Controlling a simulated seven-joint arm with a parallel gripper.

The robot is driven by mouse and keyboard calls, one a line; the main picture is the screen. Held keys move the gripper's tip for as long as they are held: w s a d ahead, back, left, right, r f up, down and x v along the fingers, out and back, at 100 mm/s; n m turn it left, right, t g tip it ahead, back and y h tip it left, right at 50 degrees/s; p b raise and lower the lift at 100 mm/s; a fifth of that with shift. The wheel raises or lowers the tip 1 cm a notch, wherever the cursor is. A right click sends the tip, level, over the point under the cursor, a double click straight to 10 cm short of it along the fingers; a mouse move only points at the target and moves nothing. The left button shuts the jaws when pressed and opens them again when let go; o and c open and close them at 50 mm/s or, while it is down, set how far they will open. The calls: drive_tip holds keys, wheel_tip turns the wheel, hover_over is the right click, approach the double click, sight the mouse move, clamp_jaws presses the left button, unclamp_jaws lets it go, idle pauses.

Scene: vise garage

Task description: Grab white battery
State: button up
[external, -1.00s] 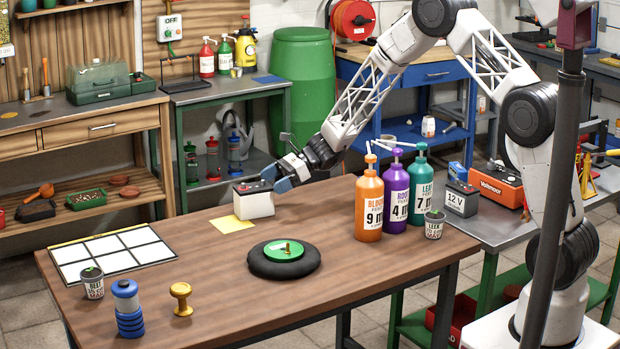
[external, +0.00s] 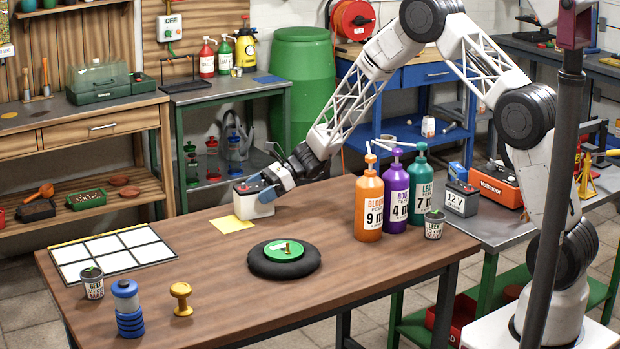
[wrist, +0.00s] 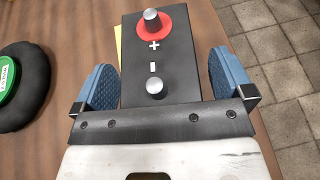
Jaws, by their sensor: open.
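The white battery (external: 251,204) stands upright on the wooden table, by its back edge, with a dark top. In the wrist view its dark top (wrist: 158,75) shows a red-ringed terminal, a second grey terminal and plus and minus marks. My gripper (external: 266,187) is at the battery, coming down from the upper right. In the wrist view the blue finger pads of my gripper (wrist: 160,83) stand on both sides of the battery top, with a gap on each side. The jaws are open. The battery's lower sides are hidden in the wrist view.
A yellow sheet (external: 231,224) lies just in front of the battery. A black round cushion with a green disc (external: 284,250) is nearer the front. Orange (external: 369,205), purple (external: 394,197) and teal (external: 421,184) bottles stand to the right.

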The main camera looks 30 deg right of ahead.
drive_tip(key=c, duration=1.7)
drive_tip(key=shift+r, duration=0.25)
drive_tip(key=shift+r, duration=4.85)
drive_tip(key=shift+w, duration=0.15)
